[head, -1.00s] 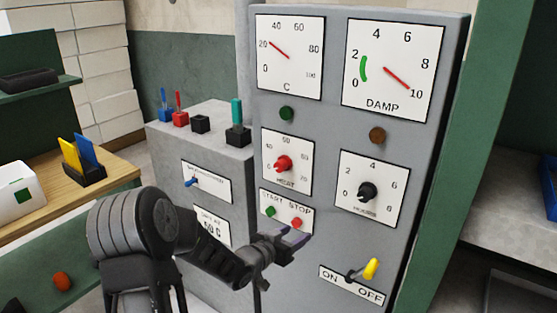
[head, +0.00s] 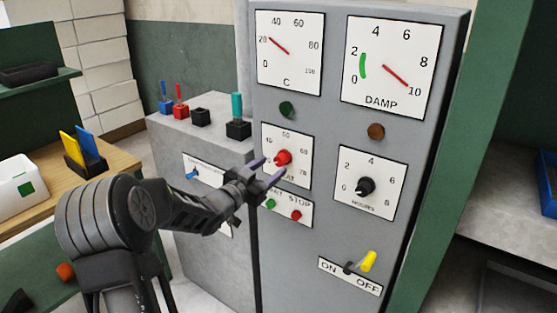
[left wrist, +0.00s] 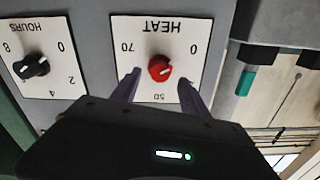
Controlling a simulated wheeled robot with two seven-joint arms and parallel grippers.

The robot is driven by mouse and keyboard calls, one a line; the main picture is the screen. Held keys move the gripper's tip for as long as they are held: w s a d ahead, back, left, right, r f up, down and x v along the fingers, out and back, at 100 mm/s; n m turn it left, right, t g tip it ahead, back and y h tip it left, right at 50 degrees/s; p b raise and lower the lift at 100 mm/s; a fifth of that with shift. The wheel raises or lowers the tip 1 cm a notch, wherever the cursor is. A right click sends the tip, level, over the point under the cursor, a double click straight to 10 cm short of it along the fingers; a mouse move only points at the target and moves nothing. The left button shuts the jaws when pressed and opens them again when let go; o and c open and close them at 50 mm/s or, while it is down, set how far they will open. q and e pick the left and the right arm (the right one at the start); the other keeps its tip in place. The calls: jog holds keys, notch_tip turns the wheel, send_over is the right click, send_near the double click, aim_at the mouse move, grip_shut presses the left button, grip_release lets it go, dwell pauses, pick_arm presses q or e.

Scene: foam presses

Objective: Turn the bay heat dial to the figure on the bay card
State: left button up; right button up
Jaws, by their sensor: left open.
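The red heat dial (head: 283,157) sits on a white plate on the grey press front; in the left wrist view the dial (left wrist: 160,68) shows upside down, with 0, 50 and 70 legible. Its pale mark is too small to read exactly. My left gripper (head: 266,171) is open just in front of the dial's lower left. In the left wrist view its fingers (left wrist: 160,90) stand apart on either side of the dial; contact cannot be told. My right gripper is out of view.
The green start button (head: 270,203) and red stop button (head: 296,215) are just below.

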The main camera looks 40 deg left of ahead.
aim_at(278, 162)
pick_arm(q)
jog(key=shift+w+p, duration=0.5)
jog(key=shift+w, duration=1.85)
jog(key=shift+c, duration=0.3)
grip_shut()
